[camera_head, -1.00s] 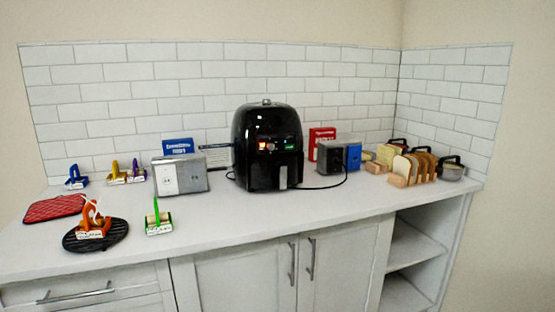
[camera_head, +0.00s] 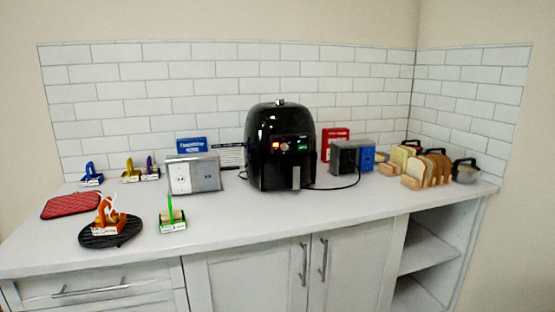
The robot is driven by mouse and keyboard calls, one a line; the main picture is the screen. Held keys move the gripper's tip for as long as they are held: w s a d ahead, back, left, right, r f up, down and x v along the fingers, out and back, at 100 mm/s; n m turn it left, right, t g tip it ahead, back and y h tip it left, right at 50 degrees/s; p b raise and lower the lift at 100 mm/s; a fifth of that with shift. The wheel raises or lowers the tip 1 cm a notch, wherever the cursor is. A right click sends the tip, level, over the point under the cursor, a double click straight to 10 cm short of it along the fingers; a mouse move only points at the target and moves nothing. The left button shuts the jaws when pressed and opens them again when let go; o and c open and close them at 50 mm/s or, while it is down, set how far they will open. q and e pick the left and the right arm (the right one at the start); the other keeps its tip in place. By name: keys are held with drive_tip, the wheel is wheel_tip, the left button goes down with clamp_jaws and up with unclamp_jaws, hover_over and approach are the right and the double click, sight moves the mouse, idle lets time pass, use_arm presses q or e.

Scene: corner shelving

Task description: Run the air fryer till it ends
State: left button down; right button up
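The black air fryer (camera_head: 281,148) stands upright on the white counter (camera_head: 330,205), near the middle and in front of the tiled wall. Its front panel (camera_head: 290,144) shows a red-orange light at left and a green light at right. Its grey drawer handle (camera_head: 296,177) points toward me, and the drawer looks closed. A black cord (camera_head: 345,186) runs from its base to the right, toward a grey box (camera_head: 346,157). Neither of my grippers is in view.
Left on the counter are a silver outlet box (camera_head: 194,174), a red mat (camera_head: 71,205), a black round trivet (camera_head: 110,232) and several coloured holders with labels. At right are bread slices in a rack (camera_head: 428,169) and a pot (camera_head: 465,171). The counter in front of the fryer is clear.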

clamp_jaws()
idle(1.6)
